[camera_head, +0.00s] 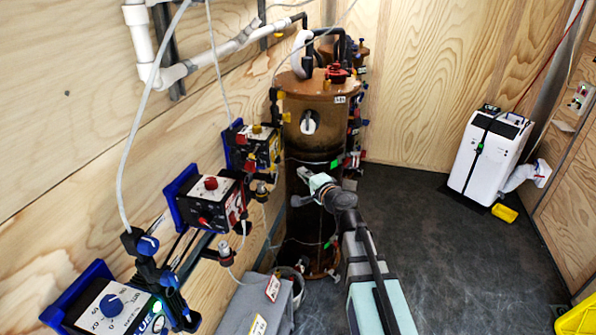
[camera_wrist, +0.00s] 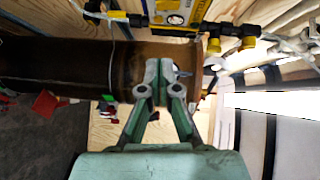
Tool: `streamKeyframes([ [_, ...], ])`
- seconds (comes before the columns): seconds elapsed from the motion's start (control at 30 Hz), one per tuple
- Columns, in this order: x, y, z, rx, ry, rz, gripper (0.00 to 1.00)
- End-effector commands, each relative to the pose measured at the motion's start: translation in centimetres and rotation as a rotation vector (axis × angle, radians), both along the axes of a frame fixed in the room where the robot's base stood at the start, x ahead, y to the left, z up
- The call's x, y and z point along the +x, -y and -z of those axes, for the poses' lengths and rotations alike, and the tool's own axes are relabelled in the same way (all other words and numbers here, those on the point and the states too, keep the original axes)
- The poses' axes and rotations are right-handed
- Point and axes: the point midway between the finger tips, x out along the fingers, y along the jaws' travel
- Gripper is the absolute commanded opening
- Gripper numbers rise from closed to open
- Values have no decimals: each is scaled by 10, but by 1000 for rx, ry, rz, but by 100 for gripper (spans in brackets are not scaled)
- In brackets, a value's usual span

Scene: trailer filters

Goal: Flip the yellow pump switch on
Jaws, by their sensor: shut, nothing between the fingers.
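The yellow pump box (camera_head: 265,148) is mounted on the left wooden wall, behind the red-knobbed box, with a yellow knob (camera_head: 257,128) on top. In the wrist view, a yellow box (camera_wrist: 178,14) shows at the top edge, cut off by the frame; its switch position cannot be read. My gripper (camera_head: 303,173) is to the right of and a little below the yellow box, in front of the brown tank (camera_head: 318,110). In the wrist view, my gripper's fingers (camera_wrist: 160,70) are together and empty, below the yellow box in the picture and apart from it.
A box with a red knob (camera_head: 211,183) and a box with a blue knob (camera_head: 111,305) sit nearer on the left wall. Pipes and hoses run along it. A white machine (camera_head: 488,155) stands at the right. The dark floor (camera_head: 420,215) between is mostly clear.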

Motion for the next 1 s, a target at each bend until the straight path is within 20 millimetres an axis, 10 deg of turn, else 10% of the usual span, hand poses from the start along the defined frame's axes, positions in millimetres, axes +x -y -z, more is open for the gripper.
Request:
streamKeyframes([
  [0.47, 83, -39, 5, -1, -2, -2, 0],
  [1.0, 90, -75, 13, -1, -1, -1, 0],
])
